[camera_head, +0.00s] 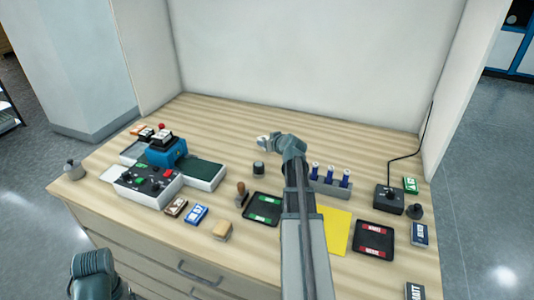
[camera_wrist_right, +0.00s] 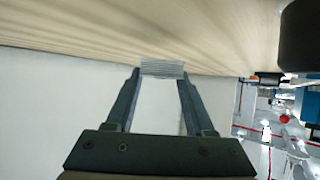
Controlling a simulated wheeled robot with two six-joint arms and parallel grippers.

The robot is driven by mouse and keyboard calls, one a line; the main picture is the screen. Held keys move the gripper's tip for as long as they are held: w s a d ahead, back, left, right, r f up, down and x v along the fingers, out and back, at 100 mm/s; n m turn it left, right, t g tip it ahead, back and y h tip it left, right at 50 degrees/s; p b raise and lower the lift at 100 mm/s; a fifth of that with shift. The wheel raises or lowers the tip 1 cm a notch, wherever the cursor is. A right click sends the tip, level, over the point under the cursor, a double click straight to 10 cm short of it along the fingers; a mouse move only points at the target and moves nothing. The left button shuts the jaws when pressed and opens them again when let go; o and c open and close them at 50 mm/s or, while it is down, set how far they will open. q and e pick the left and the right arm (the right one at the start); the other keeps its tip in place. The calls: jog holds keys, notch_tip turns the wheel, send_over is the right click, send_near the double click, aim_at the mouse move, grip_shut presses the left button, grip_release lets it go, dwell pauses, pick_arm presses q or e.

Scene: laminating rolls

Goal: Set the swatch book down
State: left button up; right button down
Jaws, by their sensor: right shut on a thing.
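My right arm reaches over the table from the bottom of the head view. Its gripper (camera_head: 264,142) is above the back middle of the table. In the right wrist view my right gripper (camera_wrist_right: 161,70) is shut on a small grey ribbed block, which looks like the swatch book (camera_wrist_right: 162,68) seen edge-on. The swatch book sits between the fingertips, and I cannot tell how far it is from the wood. In the head view I cannot make it out clearly at the gripper. Part of my left arm shows at the bottom left, but its gripper is out of view.
A black tray with green labels (camera_head: 262,209), a yellow sheet (camera_head: 335,230) and a black tray with red labels (camera_head: 373,240) lie near the front. A rack of blue-capped bottles (camera_head: 331,187) stands right of my arm. A laminating machine (camera_head: 150,185) stands left. The back strip is clear.

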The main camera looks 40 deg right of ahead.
aim_at(267, 155)
jog(key=shift+f+b, duration=1.65)
jog(key=shift+f, duration=0.15)
jog(key=shift+f, duration=0.1)
jog(key=shift+f, duration=0.15)
jog(key=shift+c, duration=1.3)
grip_release()
